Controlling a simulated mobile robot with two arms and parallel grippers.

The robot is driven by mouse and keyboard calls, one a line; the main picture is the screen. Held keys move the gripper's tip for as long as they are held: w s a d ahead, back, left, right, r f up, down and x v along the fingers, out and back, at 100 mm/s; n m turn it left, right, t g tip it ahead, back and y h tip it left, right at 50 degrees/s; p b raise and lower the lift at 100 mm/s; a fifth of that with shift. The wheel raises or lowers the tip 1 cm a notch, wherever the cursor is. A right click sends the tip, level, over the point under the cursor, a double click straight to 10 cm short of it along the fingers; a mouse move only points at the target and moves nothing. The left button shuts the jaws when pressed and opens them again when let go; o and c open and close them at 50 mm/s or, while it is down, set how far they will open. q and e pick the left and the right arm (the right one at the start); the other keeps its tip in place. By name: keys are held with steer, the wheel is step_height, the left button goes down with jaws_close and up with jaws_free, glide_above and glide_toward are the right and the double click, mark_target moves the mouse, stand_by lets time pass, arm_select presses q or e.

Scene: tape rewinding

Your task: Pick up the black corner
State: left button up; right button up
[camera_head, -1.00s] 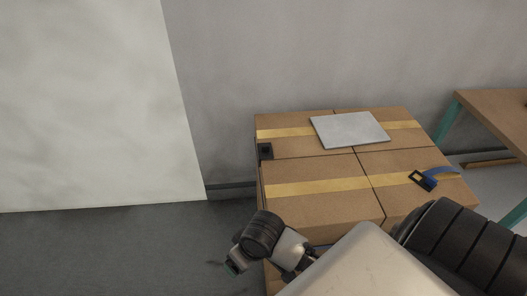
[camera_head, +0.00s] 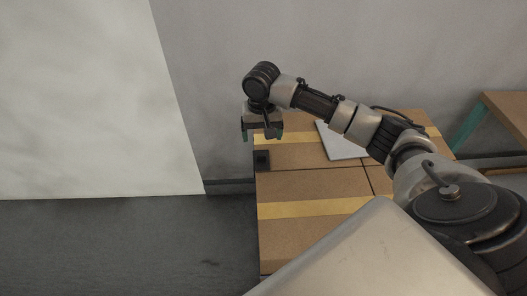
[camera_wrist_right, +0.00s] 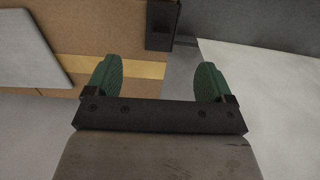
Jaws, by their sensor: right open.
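The black corner (camera_head: 262,160) is a small dark piece at the left edge of the stacked cardboard boxes. It also shows in the right wrist view at the top (camera_wrist_right: 162,25), beyond the fingertips. My right gripper (camera_head: 261,133) is open and empty, with green fingertips pointing down. In the head view it appears just above the corner, apart from it. In the right wrist view its two green fingers (camera_wrist_right: 158,80) are spread wide, with the corner ahead of the gap and nothing between them. My left gripper is not in view.
The cardboard boxes (camera_head: 300,184) carry yellow tape strips (camera_head: 305,209). A flat light panel (camera_head: 338,142) lies on top, partly hidden by my right arm. A table with a teal leg (camera_head: 468,128) stands at the right. Open floor (camera_head: 130,245) lies left of the boxes.

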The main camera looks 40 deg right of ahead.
mark_target(261, 155)
steer(key=shift+w+d, duration=0.1)
steer(key=shift+d, duration=0.15)
steer(key=f, duration=0.3)
steer(key=shift+a+f, duration=0.2)
steer(key=shift+f, duration=0.2)
steer(key=shift+w+a+f+b, duration=0.1)
steer(key=shift+f+b, duration=0.1)
steer(key=shift+f, duration=1.35)
steer(key=shift+w+f+b, duration=0.1)
steer(key=shift+f+b, duration=0.05)
steer(key=shift+f, duration=1.4)
steer(key=shift+s, duration=0.1)
steer(key=shift+c, duration=0.3)
steer(key=c, duration=0.9)
steer(key=shift+c, duration=0.2)
steer(key=shift+r, duration=0.15)
